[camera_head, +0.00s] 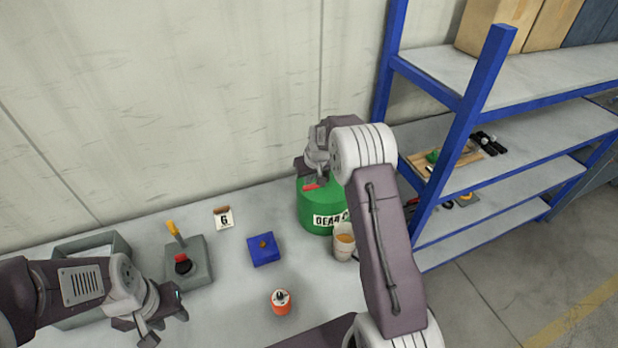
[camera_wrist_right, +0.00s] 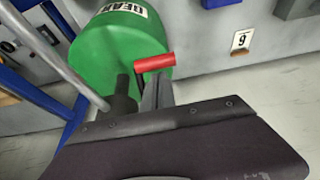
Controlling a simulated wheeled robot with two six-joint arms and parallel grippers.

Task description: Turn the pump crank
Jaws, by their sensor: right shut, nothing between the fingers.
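The green drum (camera_head: 318,215), with a "GEAR O…" label, stands on the table near the wall. It also shows in the right wrist view (camera_wrist_right: 105,45). The pump crank's red handle (camera_head: 312,187) is above the drum's top; it is clearer in the right wrist view (camera_wrist_right: 154,63), beside a dark pump post (camera_wrist_right: 123,102). My right gripper (camera_head: 306,172) is over the drum, shut and empty, close to the red handle; I cannot tell whether it touches. My left gripper (camera_head: 165,318) is open and empty, low over the table at the left.
A tan cup (camera_head: 344,247) stands beside the drum. A blue block (camera_head: 264,250), an orange-red small container (camera_head: 281,302), a grey lever box (camera_head: 190,265), a number card (camera_head: 224,217) and a grey bin (camera_head: 120,245) are on the table. A blue-framed shelf (camera_head: 455,150) stands at the right.

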